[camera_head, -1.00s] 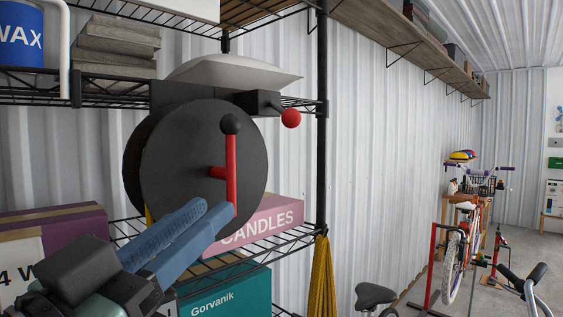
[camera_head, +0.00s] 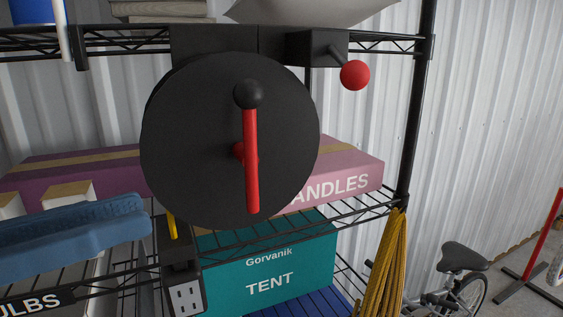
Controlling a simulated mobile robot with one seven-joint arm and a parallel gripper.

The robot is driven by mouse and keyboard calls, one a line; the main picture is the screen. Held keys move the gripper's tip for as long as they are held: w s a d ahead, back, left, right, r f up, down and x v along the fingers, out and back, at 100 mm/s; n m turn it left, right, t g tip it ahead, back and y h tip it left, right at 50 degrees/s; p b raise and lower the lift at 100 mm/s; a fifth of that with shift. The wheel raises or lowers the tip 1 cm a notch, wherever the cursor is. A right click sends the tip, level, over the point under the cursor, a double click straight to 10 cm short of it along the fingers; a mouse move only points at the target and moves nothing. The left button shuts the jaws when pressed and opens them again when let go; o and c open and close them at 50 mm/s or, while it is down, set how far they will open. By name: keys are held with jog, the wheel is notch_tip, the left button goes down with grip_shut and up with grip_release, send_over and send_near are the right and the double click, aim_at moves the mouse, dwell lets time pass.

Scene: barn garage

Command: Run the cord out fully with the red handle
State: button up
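A black cord reel (camera_head: 195,140) hangs from the wire shelf in the head view. Its red handle (camera_head: 251,165) stands upright on the disc's face, with a black knob (camera_head: 248,95) at the top end. A yellow cord (camera_head: 172,226) shows below the reel, leading to a black outlet box (camera_head: 186,295) with pale sockets. A red ball on a short lever (camera_head: 355,75) sticks out from the housing at the upper right.
A purple candles box (camera_head: 350,176) and a teal tent box (camera_head: 270,276) are on the shelving behind and below the reel. A black shelf post (camera_head: 414,130) and hanging yellow rope (camera_head: 385,270) are at the right. A bicycle (camera_head: 465,265) stands further right.

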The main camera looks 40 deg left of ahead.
aim_at(251, 181)
jog(key=w+p, duration=0.1)
jog(key=w, duration=0.2)
jog(key=w+d+p, duration=0.1)
jog(key=w+p, duration=0.1)
jog(key=w, duration=0.1)
jog(key=w+d+p, duration=0.1)
jog(key=w+p, duration=0.1)
jog(key=w, duration=0.2)
jog(key=shift+w+r, duration=0.1)
jog(key=shift+r, duration=0.1)
jog(key=shift+w+d+f+p, duration=0.1)
jog(key=shift+w+d+p, duration=0.1)
jog(key=shift+w, duration=0.25)
jog(key=shift+w+d+f+p, duration=0.1)
jog(key=shift+w+p, duration=0.05)
jog(key=shift+w, duration=0.3)
jog(key=shift+a, duration=0.1)
jog(key=shift+c, duration=0.2)
grip_shut()
